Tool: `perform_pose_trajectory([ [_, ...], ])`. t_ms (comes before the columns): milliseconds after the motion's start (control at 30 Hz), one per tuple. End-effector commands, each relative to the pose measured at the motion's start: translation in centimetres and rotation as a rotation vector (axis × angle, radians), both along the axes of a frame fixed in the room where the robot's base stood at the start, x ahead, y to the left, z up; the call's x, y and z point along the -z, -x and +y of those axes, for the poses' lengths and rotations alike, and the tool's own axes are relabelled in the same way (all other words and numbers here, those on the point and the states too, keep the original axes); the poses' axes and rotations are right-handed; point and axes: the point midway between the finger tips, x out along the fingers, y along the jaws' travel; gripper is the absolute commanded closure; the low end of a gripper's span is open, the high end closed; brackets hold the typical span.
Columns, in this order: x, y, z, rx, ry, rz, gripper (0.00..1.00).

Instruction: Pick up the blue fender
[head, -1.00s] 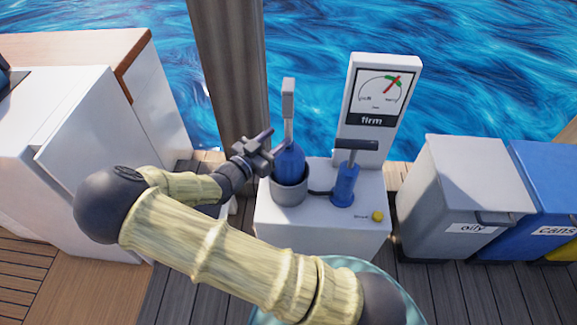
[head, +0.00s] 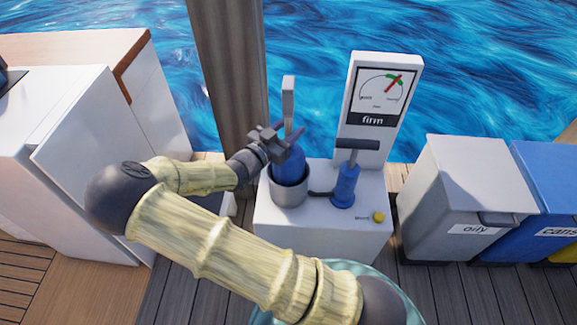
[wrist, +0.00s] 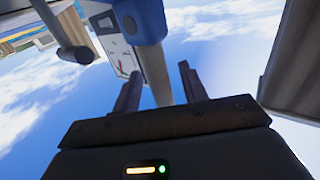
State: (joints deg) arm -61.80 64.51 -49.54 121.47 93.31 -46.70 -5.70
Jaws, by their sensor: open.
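The blue fender (head: 290,165) stands upright in a grey cup (head: 289,193) on a white stand, with a tall grey tab (head: 288,103) rising from its top. My gripper (head: 287,133) is open at the top of the fender, by the base of the tab, and partly hides it. In the wrist view the blue fender (wrist: 140,20) is at the top edge. The grey tab (wrist: 157,75) shows between my open fingers in that picture. I cannot tell whether the fingers touch it.
A blue hand pump (head: 345,185) with a dark T-handle stands right of the cup. A gauge panel (head: 371,122) reading "firm" rises behind it. A yellow button (head: 378,216) is on the white stand (head: 330,232). Bins (head: 465,185) stand right; a wooden post (head: 230,70) is behind my gripper.

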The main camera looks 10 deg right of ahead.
Motion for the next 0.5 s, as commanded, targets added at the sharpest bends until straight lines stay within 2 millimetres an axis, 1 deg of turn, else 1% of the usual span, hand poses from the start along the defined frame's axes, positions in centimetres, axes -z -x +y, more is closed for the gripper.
perform_pose_trajectory([
  [67, 0.0, 0.01, 0.01, 0.0, 0.0, 0.0, 0.57],
  [100, 0.0, 0.01, 0.01, 0.0, 0.0, 0.0, 0.61],
  [167, 0.0, 0.01, 0.01, 0.0, 0.0, 0.0, 0.73],
  [200, 0.0, 0.01, 0.01, 0.0, 0.0, 0.0, 0.81],
  [300, 0.0, 0.01, 0.01, 0.0, 0.0, 0.0, 1.0],
  [500, -0.09, -0.01, -0.01, 0.0, 0.001, -0.002, 1.0],
])
